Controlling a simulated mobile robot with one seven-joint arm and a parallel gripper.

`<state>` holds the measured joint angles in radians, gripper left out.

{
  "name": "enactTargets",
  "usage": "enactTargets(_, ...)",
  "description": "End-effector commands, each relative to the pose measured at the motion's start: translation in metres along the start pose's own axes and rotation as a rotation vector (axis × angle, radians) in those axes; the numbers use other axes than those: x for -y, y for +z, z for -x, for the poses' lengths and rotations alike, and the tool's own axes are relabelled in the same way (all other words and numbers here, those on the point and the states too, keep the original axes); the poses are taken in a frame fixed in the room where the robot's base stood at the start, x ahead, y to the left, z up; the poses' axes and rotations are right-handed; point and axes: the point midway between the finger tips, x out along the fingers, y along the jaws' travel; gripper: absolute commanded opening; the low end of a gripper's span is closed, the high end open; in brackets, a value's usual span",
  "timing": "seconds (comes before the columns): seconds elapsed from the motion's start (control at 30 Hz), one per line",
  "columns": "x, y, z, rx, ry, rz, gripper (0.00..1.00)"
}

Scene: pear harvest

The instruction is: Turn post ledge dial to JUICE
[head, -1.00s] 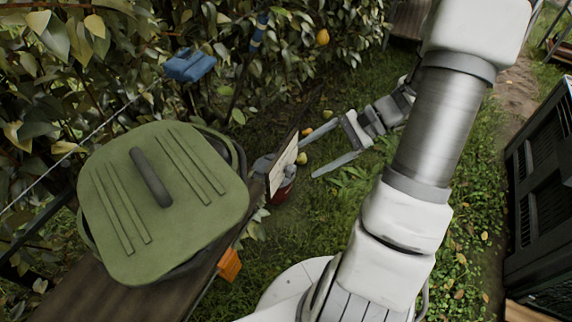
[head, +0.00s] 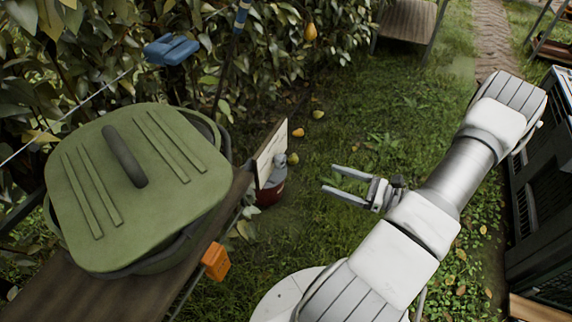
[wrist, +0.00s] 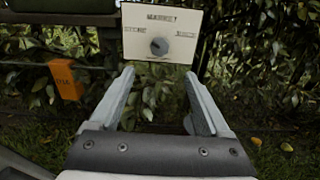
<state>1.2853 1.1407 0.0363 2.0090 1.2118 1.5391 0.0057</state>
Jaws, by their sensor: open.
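The post ledge dial (wrist: 159,46) is a dark grey round knob on a white panel (wrist: 183,20), ahead of my gripper in the wrist view. Small labels stand to its left and right with a line of print above; they are too small to read, and I cannot tell where the knob points. In the head view the panel (head: 270,152) stands nearly edge-on at the end of the wooden ledge (head: 232,200). My gripper (head: 330,178) is open and empty, to the right of the panel and apart from it. In the wrist view its fingertips (wrist: 160,73) lie below the knob.
A green lidded bin (head: 85,190) sits on the ledge, with an orange tag (head: 215,261) at the ledge's front edge. A red container (head: 270,192) shows below the panel. A dark crate (head: 540,190) stands at right. Grass between is open, with several fallen pears near the hedge.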

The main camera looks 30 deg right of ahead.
Motion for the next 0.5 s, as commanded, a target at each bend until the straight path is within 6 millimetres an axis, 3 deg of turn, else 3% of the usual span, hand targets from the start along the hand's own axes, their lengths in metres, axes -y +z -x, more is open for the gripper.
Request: enactTargets(0.5, -0.001, -0.002, -0.112, -0.001, 0.005, 0.003, 0.8)
